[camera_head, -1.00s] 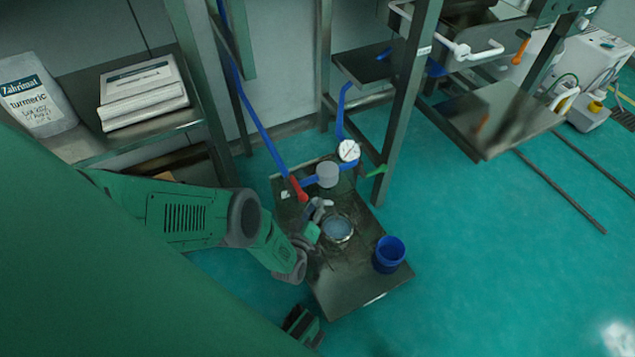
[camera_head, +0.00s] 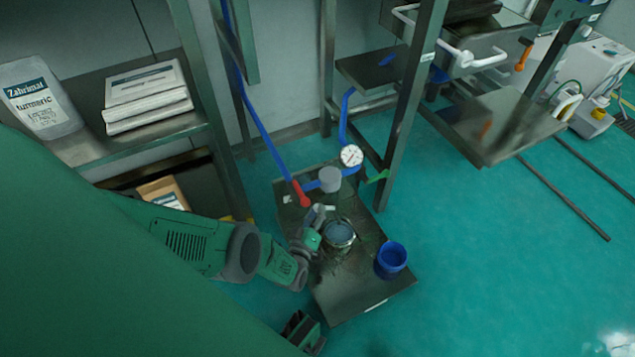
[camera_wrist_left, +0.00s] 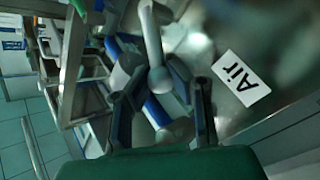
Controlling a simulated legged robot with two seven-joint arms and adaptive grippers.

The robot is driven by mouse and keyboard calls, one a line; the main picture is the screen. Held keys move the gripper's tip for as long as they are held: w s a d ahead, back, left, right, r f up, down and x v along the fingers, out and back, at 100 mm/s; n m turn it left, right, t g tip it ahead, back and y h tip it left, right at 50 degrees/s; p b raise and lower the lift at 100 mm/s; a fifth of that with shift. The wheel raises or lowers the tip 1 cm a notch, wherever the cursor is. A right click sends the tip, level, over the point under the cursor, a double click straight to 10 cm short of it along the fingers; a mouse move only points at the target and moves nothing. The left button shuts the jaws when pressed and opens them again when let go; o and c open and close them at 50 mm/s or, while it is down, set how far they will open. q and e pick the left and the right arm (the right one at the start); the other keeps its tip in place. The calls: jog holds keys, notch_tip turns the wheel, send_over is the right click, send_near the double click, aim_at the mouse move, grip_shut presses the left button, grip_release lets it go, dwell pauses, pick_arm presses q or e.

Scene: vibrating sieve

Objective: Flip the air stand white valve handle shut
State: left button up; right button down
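The white valve handle (camera_wrist_left: 154,40) shows in the left wrist view as a pale lever with a rounded end, beside a plate labelled "Air" (camera_wrist_left: 242,78). In the head view the handle (camera_head: 329,208) is small and partly hidden by my gripper. My left gripper (camera_head: 318,218) is low over the stand, just below the red-ended blue pipe. In the wrist view its two fingers (camera_wrist_left: 162,98) are apart, with the rounded lever end between them. I cannot tell whether they touch it.
The metal stand plate (camera_head: 345,295) carries a round pot (camera_head: 339,234), a blue cup (camera_head: 391,258), a grey cylinder (camera_head: 329,179) and a pressure gauge (camera_head: 351,156). A blue pipe with a red end (camera_head: 302,194) slopes down close to my gripper. A metal post (camera_head: 404,115) stands behind.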

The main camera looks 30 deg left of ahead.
pick_arm(q)
jog(key=o, duration=0.4)
jog(key=shift+s+f, duration=0.15)
jog(key=shift+f, duration=0.05)
jog(key=shift+c, duration=0.2)
jog(key=shift+r, duration=0.1)
jog(key=shift+w+r, duration=0.2)
